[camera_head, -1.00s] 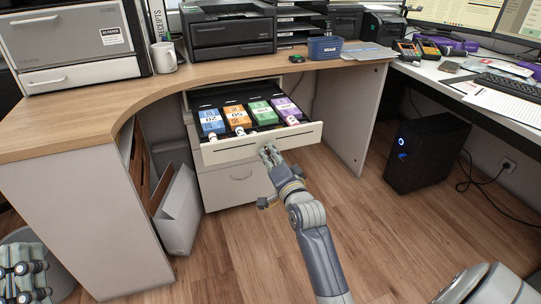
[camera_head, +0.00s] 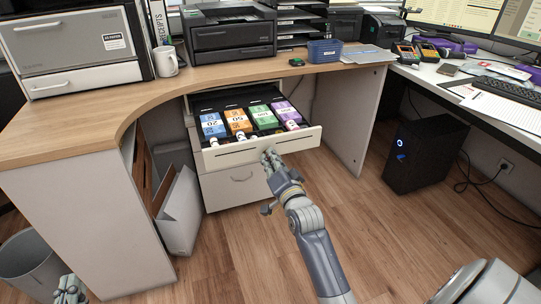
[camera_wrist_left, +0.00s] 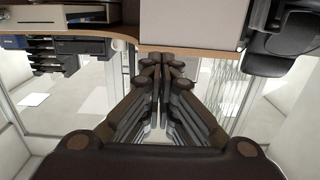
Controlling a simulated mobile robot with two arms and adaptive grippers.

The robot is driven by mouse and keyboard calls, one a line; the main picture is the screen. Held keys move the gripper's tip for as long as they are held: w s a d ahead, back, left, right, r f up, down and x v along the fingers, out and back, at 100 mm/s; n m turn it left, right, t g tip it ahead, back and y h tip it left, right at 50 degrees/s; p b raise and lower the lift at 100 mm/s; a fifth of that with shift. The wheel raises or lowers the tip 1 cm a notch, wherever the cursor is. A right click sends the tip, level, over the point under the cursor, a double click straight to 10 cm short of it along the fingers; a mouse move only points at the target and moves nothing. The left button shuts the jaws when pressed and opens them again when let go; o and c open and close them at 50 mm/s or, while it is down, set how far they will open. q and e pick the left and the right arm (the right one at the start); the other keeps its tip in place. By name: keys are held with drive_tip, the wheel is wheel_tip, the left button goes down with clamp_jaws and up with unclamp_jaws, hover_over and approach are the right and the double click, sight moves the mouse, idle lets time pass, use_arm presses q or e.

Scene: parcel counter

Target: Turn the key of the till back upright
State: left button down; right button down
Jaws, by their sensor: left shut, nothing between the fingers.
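The till (camera_head: 290,143) is an open drawer with a pale front under the wooden counter, holding several coloured stacks of notes and some coin rolls. My right gripper (camera_head: 270,155) is at the middle of the till's front, with its fingertips close to the panel; whether they touch it or how far they are apart I cannot tell. The key is not discernible; the right gripper covers the middle of the front. My left gripper (camera_head: 68,290) is at the bottom left, away from the till. In the left wrist view its fingers (camera_wrist_left: 160,62) are together and empty.
A closed cabinet drawer (camera_head: 240,186) is below the till. A white open box (camera_head: 180,212) and a grey bin (camera_head: 35,262) stand on the floor at left. A black computer (camera_head: 427,153) stands at right. The wooden counter (camera_head: 100,108) curves over the till.

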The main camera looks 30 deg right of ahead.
use_arm(q)
drive_tip(key=s+a+f+g+y+p, duration=0.25)
drive_tip(key=s+f+g, duration=0.35)
drive_tip(key=f, duration=0.5)
drive_tip(key=shift+s+a+f+g+y+p, duration=0.35)
drive_tip(key=shift+s+a+f+g+p, duration=0.65)
drive_tip(key=shift+s+g, duration=1.45)
drive_tip(key=shift+s+a+f+g+y+p, duration=0.3)
drive_tip(key=shift+s+a+f+g+p, duration=0.7)
drive_tip(key=shift+s, duration=2.4)
wheel_tip(320, 180, down, 7)
drive_tip(key=w+g+p, duration=0.1)
drive_tip(key=p, duration=0.1)
drive_tip(key=shift+w+n, duration=0.3)
drive_tip(key=shift+n, duration=0.1)
use_arm(e)
drive_tip(key=shift+n, duration=5.2)
use_arm(q)
drive_tip(key=shift+f, duration=0.15)
use_arm(e)
drive_tip(key=c, duration=1.8)
unclamp_jaws()
drive_tip(key=shift+c, duration=0.2)
